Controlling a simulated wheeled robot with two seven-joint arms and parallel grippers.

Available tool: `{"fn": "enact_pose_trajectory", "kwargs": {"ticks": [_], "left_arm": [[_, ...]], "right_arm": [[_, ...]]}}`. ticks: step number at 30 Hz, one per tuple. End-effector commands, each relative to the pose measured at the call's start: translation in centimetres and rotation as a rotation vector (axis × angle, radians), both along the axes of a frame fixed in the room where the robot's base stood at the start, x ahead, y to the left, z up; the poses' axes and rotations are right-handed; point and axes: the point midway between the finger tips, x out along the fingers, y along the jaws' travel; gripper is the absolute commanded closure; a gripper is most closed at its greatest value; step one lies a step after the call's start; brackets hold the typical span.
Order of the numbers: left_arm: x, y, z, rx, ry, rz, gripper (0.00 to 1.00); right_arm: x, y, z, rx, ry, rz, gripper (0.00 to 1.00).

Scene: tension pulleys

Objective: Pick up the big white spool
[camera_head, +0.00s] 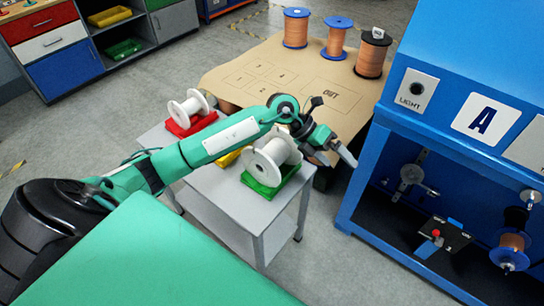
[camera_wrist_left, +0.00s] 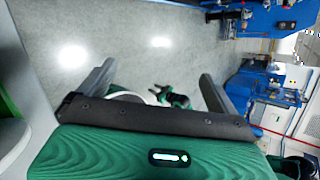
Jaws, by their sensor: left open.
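A white spool (camera_head: 272,161) lies on its side on a green block at the front of the grey cart; it looks the larger of two. The other white spool (camera_head: 188,108) lies on a red block at the back left. My left gripper (camera_head: 336,157) is open, beyond the cart's right side and to the right of the larger-looking spool, apart from it. My left forearm passes over the cart between the two spools. In the left wrist view the open fingers (camera_wrist_left: 152,90) have nothing clearly between them. My right gripper is not in view.
The grey cart (camera_head: 222,207) also carries a yellow block, partly hidden by my arm. A brown table (camera_head: 245,83) behind holds copper-wound spools (camera_head: 334,37) at its far edge. A blue machine (camera_head: 452,45) stands close to the right of my gripper.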

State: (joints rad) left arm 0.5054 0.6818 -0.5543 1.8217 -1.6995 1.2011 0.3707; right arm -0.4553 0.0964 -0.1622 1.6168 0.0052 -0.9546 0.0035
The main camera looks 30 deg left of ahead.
Motion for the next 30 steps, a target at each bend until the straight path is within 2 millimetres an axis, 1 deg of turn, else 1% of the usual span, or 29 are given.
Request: {"fn": "enact_pose_trajectory", "kwargs": {"ticks": [1, 2, 3, 5, 6, 9, 12, 15, 17, 20, 24, 27, 30], "left_arm": [[0.9, 2.8, -0.6, 0.133, 0.018, -0.002, 0.04], [1.2, 4.4, -1.0, 0.21, 0.035, 0.0, 0.04], [1.6, 6.7, -1.4, 0.311, 0.058, 0.006, 0.04], [2.0, 10.0, -1.5, 0.444, 0.095, 0.023, 0.04], [2.2, 12.0, -1.5, 0.525, 0.121, 0.039, 0.04], [2.4, 16.3, -0.9, 0.682, 0.178, 0.079, 0.04], [2.4, 19.0, -0.2, 0.781, 0.221, 0.111, 0.04], [2.3, 20.4, -0.2, 0.83, 0.247, 0.128, 0.04], [2.2, 20.7, -0.7, 0.842, 0.254, 0.132, 0.04], [2.1, 20.7, -2.5, 0.843, 0.256, 0.131, 0.04], [2.1, 20.7, -5.3, 0.842, 0.256, 0.131, 0.04], [2.1, 20.6, -7.0, 0.84, 0.255, 0.13, 0.04], [2.2, 20.7, -8.0, 0.84, 0.253, 0.131, 0.04]], "right_arm": [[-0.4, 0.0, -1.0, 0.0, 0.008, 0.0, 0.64], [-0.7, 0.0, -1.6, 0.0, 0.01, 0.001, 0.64], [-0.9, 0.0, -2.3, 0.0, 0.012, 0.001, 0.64], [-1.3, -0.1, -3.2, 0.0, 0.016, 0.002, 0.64], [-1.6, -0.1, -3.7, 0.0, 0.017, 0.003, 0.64], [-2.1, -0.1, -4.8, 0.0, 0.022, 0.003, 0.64], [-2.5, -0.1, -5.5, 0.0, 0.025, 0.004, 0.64], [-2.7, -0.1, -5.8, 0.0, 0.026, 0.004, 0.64], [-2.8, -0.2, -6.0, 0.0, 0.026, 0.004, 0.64], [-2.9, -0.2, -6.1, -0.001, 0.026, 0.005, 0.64], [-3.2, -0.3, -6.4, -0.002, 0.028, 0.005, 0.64], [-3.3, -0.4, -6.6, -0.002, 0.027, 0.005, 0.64], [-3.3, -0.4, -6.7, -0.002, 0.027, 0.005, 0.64]]}}
